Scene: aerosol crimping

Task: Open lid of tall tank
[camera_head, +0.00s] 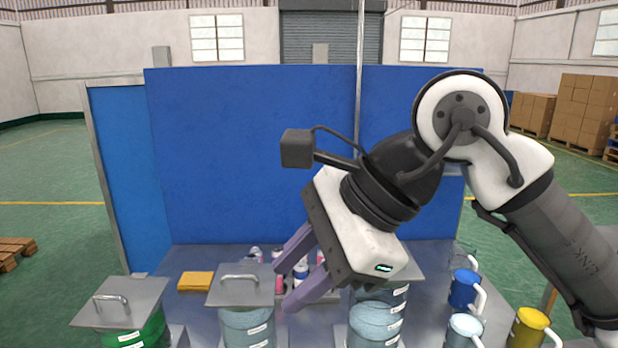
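Three tanks with flat square grey lids stand along the front of the table. The left one is a green tank (140,334) under a lid (122,303) with a bar handle. The middle one is a pale blue tank (247,326) with a closed lid (240,291) and handle. The right one is another pale blue tank (375,323); its lid is mostly hidden behind my gripper. I cannot tell which is the tall tank, as their bases are cut off. My gripper (284,288) points down-left between the middle and right tanks. Its purple fingers are apart, with nothing seen held.
Small cans (301,271) stand behind my fingers. A yellow block (196,281) lies at the back left. A blue jug (463,289), a pale jug (465,327) and a yellow jug (530,326) stand at the right. A blue panel (250,150) closes off the back.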

